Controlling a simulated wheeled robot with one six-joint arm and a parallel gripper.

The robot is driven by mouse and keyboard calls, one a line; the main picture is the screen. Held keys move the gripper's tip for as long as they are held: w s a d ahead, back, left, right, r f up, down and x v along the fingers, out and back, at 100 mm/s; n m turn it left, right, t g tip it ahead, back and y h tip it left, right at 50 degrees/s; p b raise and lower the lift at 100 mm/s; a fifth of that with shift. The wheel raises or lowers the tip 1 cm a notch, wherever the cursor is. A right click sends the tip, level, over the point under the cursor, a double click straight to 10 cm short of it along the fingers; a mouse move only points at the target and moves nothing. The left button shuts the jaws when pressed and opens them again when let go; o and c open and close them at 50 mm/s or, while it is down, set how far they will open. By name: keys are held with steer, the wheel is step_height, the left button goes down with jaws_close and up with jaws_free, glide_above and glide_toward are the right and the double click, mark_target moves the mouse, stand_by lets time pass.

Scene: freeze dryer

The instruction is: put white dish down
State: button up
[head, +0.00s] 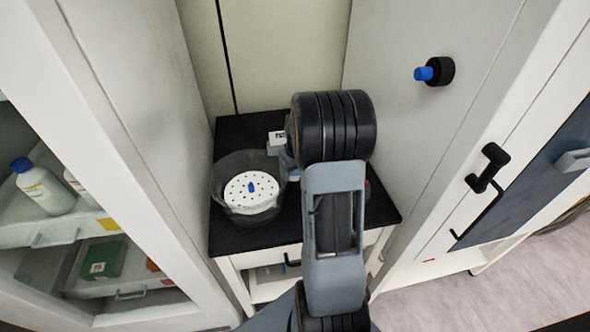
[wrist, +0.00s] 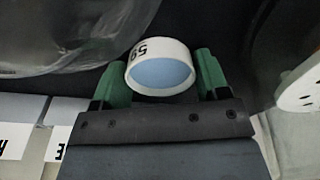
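The white dish (wrist: 160,68) is small and round, with a pale blue inside and dark "59" marking on its wall. In the wrist view it sits between the two green fingers of my gripper (wrist: 160,78), which press against its sides. Its open side faces the wrist camera. A dark surface lies behind it; I cannot tell whether the dish touches it. In the head view my arm hides most of the gripper area.
A black-topped table (head: 262,240) stands in a narrow gap between tall cabinets. A perforated plate (wrist: 301,92) shows at the right of the wrist view, clear glass (wrist: 75,30) at upper left.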

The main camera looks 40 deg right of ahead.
steer(key=shift+o, duration=0.6)
steer(key=shift+r, duration=0.1)
